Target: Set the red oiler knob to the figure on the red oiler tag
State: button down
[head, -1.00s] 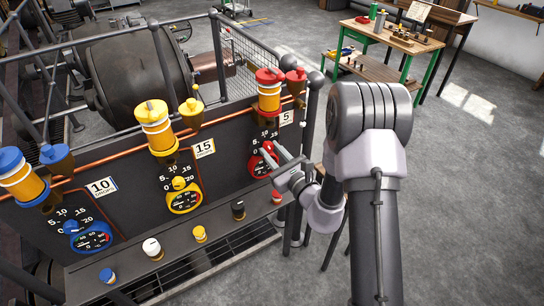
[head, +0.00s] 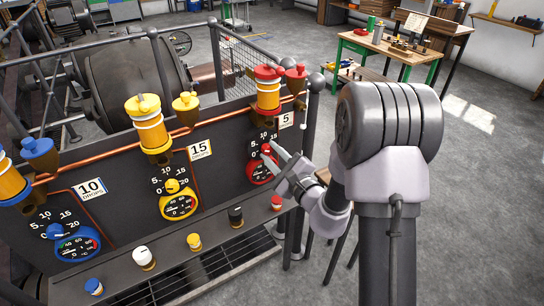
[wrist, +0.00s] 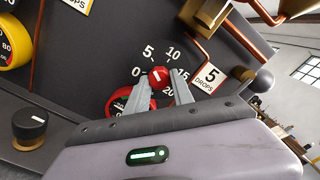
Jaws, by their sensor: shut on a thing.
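The red oiler knob (wrist: 158,76) is a small red ball with a short white mark, at the middle of a dial numbered 0, 5, 10, 15, 20. In the wrist view the mark's upper end leans left, roughly toward 5; its exact reading is hard to tell. My gripper (wrist: 161,78) is shut on the knob, one finger on each side. In the head view my gripper (head: 268,153) reaches the dial from the right and partly hides it. The red oiler tag (wrist: 210,77) reads 5 DROPS; it also shows in the head view (head: 286,120).
The red oiler (head: 268,92) stands above the dial, and a red gauge (head: 259,172) lies below. Yellow (head: 172,186) and blue (head: 55,231) knobs sit further left on the panel. A shelf with several small knobs (head: 236,216) juts out below. A copper pipe (head: 217,127) crosses above.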

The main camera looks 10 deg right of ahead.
dwell(0.4)
jog(key=c, duration=1.1)
grip_release()
jog(key=shift+s, duration=0.1)
jog(key=p+v, duration=1)
jog(key=v, duration=0.7)
jog(key=shift+s, duration=0.1)
